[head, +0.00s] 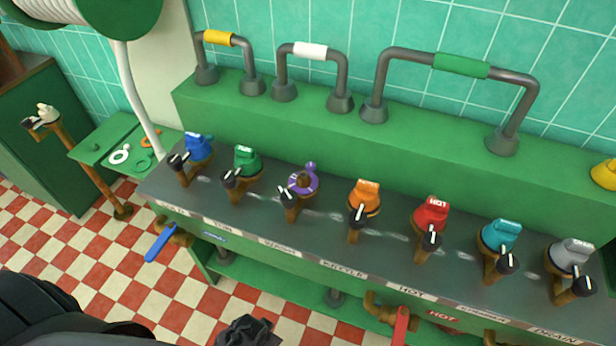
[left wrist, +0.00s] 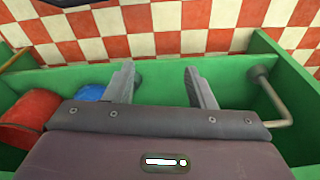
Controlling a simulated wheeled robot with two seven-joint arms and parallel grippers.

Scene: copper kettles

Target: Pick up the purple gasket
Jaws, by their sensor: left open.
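The purple gasket (head: 302,183) is a ring with a small round tab, in the head view. It sits around the brown top of the third tap from the left, on the grey counter. My left gripper (left wrist: 160,88) is open and empty in the left wrist view, its two grey fingers apart. The gasket is not in that view. A dark mechanical part at the bottom edge of the head view looks like mine, but I cannot tell which arm it belongs to. My right gripper cannot be made out.
The grey counter (head: 325,221) carries several taps with coloured tops. Pipe handles (head: 312,49) rise from the green ledge behind. A small green side table (head: 97,146) holds white, green and orange rings. The wrist view shows green walls, a red cylinder (left wrist: 28,108) and a bent pipe (left wrist: 283,105).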

